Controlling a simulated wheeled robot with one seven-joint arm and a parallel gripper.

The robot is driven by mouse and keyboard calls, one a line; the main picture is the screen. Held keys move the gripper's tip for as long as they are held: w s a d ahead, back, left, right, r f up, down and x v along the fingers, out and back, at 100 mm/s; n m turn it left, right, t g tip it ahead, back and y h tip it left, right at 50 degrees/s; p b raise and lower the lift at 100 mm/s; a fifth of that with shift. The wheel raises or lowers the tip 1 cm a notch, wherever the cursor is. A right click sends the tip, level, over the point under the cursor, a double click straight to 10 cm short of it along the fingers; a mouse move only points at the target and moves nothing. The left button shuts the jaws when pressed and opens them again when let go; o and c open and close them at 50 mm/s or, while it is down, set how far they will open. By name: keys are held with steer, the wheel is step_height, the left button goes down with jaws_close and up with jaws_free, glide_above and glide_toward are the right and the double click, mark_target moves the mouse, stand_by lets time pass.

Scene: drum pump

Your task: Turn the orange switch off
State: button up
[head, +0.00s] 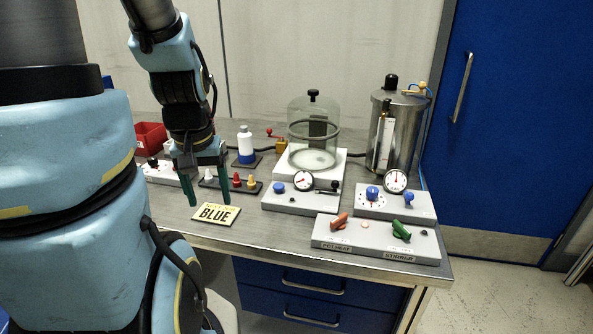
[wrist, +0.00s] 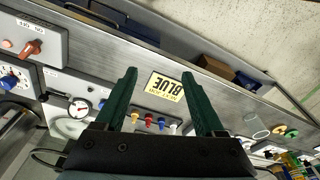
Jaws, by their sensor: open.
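The orange switch (head: 339,220) is a lever-like knob on the left half of a grey panel (head: 325,235) at the table's front right, above a label that seems to read POT HEAT. Its handle slants in the head view; I cannot tell its on or off position. It also shows at the upper left of the wrist view (wrist: 32,48). My gripper (head: 206,193) is open and empty, pointing down above the table, well left of the switch. Its green fingers (wrist: 159,76) show in the wrist view with nothing between them.
A green switch (head: 401,232) shares the panel, labelled STIRRER. Behind are gauge boxes (head: 283,203), a glass bell jar (head: 315,135) and a steel drum (head: 403,135). A yellow BLUE sign (head: 215,214) lies near my gripper, with coloured pegs (head: 237,180) behind it.

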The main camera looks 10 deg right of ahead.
steer(key=w+d+n+b, duration=0.1)
steer(key=d, duration=0.3)
steer(key=w+d+n, duration=0.1)
steer(key=d, duration=0.4)
steer(key=w+d+n+y+b, duration=0.1)
steer(key=d, duration=0.4)
steer(key=shift+f+n+b, duration=0.3)
steer(key=shift+f, duration=0.05)
steer(key=c, duration=1)
steer(key=d+n, duration=0.1)
steer(key=d, duration=0.3)
steer(key=s+d+n+t+b, duration=0.1)
steer(key=d, duration=0.3)
steer(key=d+n+y, duration=0.1)
steer(key=d, duration=0.3)
steer(key=shift+s+r+t+b, duration=0.15)
steer(key=shift+r+t+b, duration=0.15)
jaws_close()
